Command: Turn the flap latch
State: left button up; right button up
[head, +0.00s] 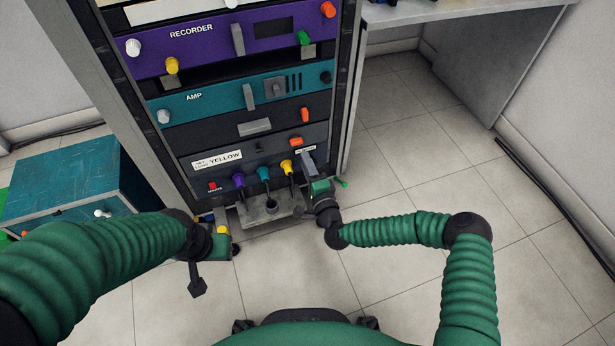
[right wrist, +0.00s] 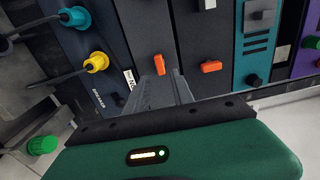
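A small orange latch (head: 296,141) sits at the right end of the dark panel labelled YELLOW, low in the rack. In the right wrist view an orange latch (right wrist: 158,65) shows just past the fingertips. My right gripper (head: 307,158) is at the rack's lower right, its grey fingers pointing at the panel just below the latch. In the right wrist view the fingers (right wrist: 161,82) look close together; whether they touch the latch is unclear. My left gripper (head: 218,247) is low, left of the rack's front, with its fingers hard to make out.
Purple, teal and yellow plugs (head: 264,173) with cables stand above a grey bottom tray (head: 250,218). Another orange latch (head: 305,114) sits on the panel above. A teal cabinet (head: 62,185) stands left. The tiled floor (head: 400,150) to the right is clear.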

aim_at(298, 144)
jog(key=b+x, duration=0.3)
jog(key=x, duration=0.4)
jog(key=shift+a+f+b, duration=0.1)
jog(key=shift+f+b, duration=0.05)
jog(key=shift+b, duration=0.2)
grip_shut()
jog(key=m, duration=1.7)
jog(key=shift+s+f, duration=0.1)
jog(key=shift+o, duration=1.2)
grip_release()
